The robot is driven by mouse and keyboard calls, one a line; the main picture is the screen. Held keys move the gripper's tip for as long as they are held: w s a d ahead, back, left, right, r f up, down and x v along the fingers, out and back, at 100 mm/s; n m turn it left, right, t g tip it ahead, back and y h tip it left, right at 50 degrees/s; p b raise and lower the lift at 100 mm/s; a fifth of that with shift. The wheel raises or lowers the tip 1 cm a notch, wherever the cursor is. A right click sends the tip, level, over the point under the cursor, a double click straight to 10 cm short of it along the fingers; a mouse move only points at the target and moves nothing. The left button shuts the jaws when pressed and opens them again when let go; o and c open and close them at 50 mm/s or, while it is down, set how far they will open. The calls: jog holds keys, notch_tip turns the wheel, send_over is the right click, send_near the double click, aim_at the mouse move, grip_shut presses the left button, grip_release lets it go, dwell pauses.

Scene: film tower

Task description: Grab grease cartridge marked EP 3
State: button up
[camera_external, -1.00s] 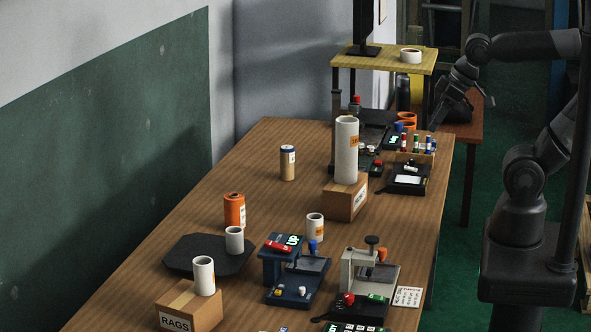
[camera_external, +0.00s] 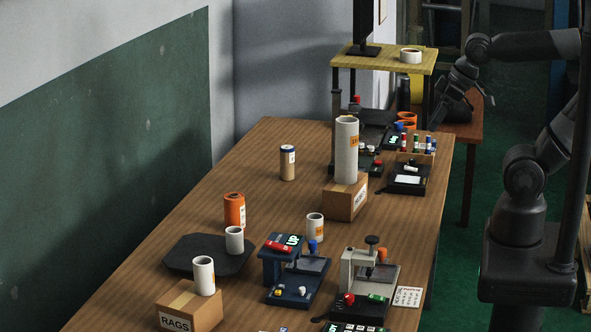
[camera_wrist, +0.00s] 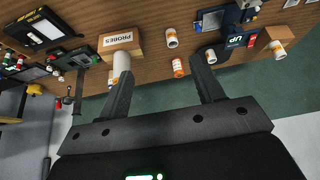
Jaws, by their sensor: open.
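Several upright cylinders stand on the wooden table (camera_external: 215,170); I cannot read EP 3 on any. An orange one (camera_external: 234,210) stands at the left by a dark flat tray (camera_external: 185,263). A tan one with a dark blue cap (camera_external: 288,164) stands farther back. White ones stand on the tray (camera_external: 234,240), on the RAGS box (camera_external: 204,276) and behind the presses (camera_external: 315,226). A tall white tube (camera_external: 346,150) stands on another box. My gripper (camera_wrist: 162,64) is open and empty, well away from them; the orange cylinder (camera_wrist: 178,67) shows between its fingers in the wrist view.
A blue press (camera_external: 285,270) and a grey press (camera_external: 365,270) stand near the table's front. The PROBES box (camera_wrist: 120,40) carries the tall tube. A yellow-topped stand (camera_external: 385,60) and small devices crowd the far end. The table's left middle is mostly clear.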

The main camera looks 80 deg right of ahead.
jog(key=shift+o, duration=0.7)
jog(key=w+d+r+m+h, duration=0.1)
jog(key=w+d+r, duration=0.15)
jog(key=w, duration=0.65)
jog(key=w+d+r+m+h, duration=0.1)
jog(key=w+d, duration=0.3)
jog(key=w, duration=0.4)
jog(key=m+g, duration=0.2)
jog(key=m, duration=0.3)
send_over(290, 149)
jog(key=s+a, duration=0.1)
jog(key=s, duration=0.1)
jog(key=shift+h, duration=0.3)
notch_tip(290, 149, down, 24)
jog(key=shift+r, duration=0.2)
jog(key=x, duration=0.5)
jog(key=shift+w+f, duration=0.15)
jog(key=shift+f, duration=0.05)
jog(key=shift+x, duration=2.85)
